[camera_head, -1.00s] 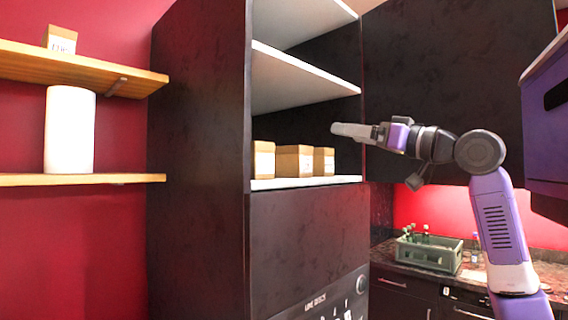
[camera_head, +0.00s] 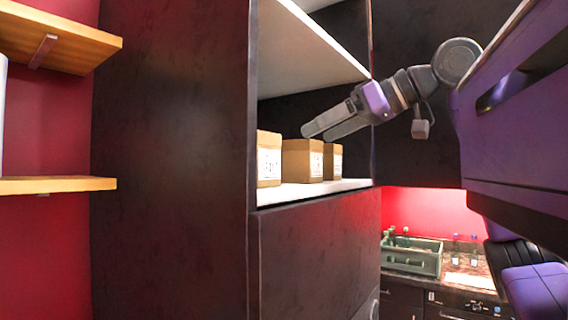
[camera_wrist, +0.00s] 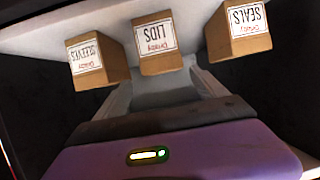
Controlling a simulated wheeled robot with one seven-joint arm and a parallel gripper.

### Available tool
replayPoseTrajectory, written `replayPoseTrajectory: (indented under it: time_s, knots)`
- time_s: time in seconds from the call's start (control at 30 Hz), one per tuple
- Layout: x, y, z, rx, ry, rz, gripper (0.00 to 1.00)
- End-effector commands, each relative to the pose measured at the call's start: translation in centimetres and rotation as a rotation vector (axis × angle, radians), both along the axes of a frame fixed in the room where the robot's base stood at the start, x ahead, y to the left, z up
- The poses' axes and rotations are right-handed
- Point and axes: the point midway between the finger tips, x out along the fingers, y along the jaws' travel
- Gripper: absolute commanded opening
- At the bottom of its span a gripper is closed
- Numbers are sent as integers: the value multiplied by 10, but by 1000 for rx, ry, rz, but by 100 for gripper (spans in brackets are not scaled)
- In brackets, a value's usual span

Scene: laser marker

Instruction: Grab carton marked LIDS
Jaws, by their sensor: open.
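The carton marked LIDS (camera_wrist: 158,37) is a small brown box with a white label, in the middle of a row of three in the wrist view. In the head view the middle carton (camera_head: 302,160) stands on a white shelf of the dark cabinet. The carton marked SLEEVES (camera_wrist: 90,58) is on its left and the carton marked SEALS (camera_wrist: 243,28) on its right in the wrist view. My gripper (camera_head: 316,133) is open and empty, pointing down-left, just above the cartons in the head view. Its fingers (camera_wrist: 163,85) point towards the LIDS carton in the wrist view.
A white shelf (camera_head: 300,45) hangs above the cartons, and the cabinet's dark side panel (camera_head: 175,150) stands to the left. Wooden shelves (camera_head: 60,185) are on the red wall. A green crate (camera_head: 412,256) sits on the counter at lower right.

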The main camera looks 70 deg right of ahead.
Motion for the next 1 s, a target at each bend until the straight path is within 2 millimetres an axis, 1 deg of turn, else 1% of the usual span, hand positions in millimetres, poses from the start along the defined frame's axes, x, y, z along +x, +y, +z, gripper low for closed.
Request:
replayPoseTrajectory:
  time_s: [0.13,0.37,0.47,0.6,0.7,0.8,1.0]
  knots:
    - [5,0,-2,2,13,-1,82]
    - [26,-2,-11,2,13,0,82]
    - [36,-2,-14,2,13,-1,82]
    - [56,-2,-23,2,12,0,82]
    - [65,-4,-28,1,11,-1,82]
    - [70,-5,-31,1,11,-1,82]
    - [71,-5,-32,1,10,-1,82]
